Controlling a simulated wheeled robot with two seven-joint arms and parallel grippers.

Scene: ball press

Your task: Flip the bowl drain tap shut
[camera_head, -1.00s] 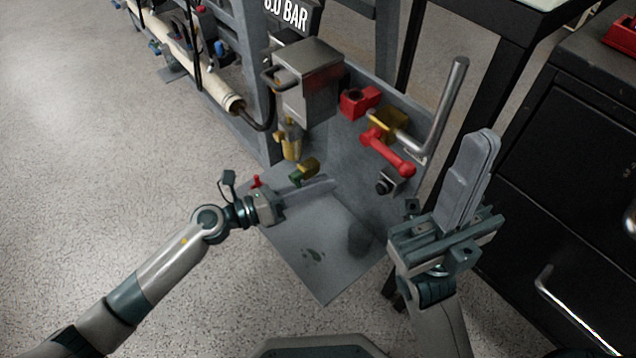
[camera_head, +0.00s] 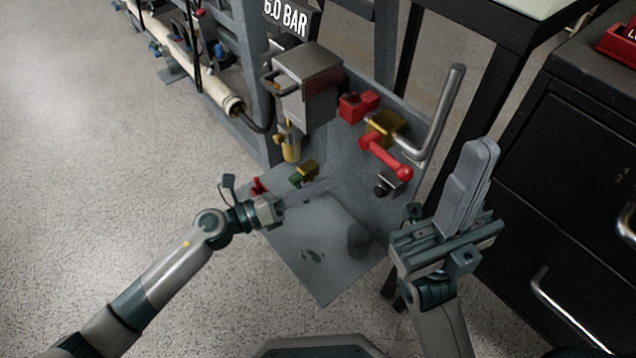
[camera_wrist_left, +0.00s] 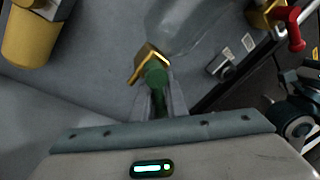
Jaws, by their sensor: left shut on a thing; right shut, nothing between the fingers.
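The bowl drain tap has a brass body (camera_head: 308,168) and a green handle (camera_head: 297,181), below a yellow bowl (camera_head: 290,145) on the grey panel. My left gripper (camera_head: 306,190) reaches in from the left at the tap. In the left wrist view, its fingers are shut around the green handle (camera_wrist_left: 156,84), against the brass body (camera_wrist_left: 146,62). The fingers partly hide the handle, so its exact angle is hard to tell. My right gripper (camera_head: 474,172) is shut and empty, pointing up at the right, apart from the panel.
A red-handled lever (camera_head: 388,157) on a brass valve, a bent metal pipe (camera_head: 447,105) and a red block (camera_head: 358,105) stand on the panel right of the tap. A metal box (camera_head: 308,85) is above. A black cabinet (camera_head: 560,190) stands at the right.

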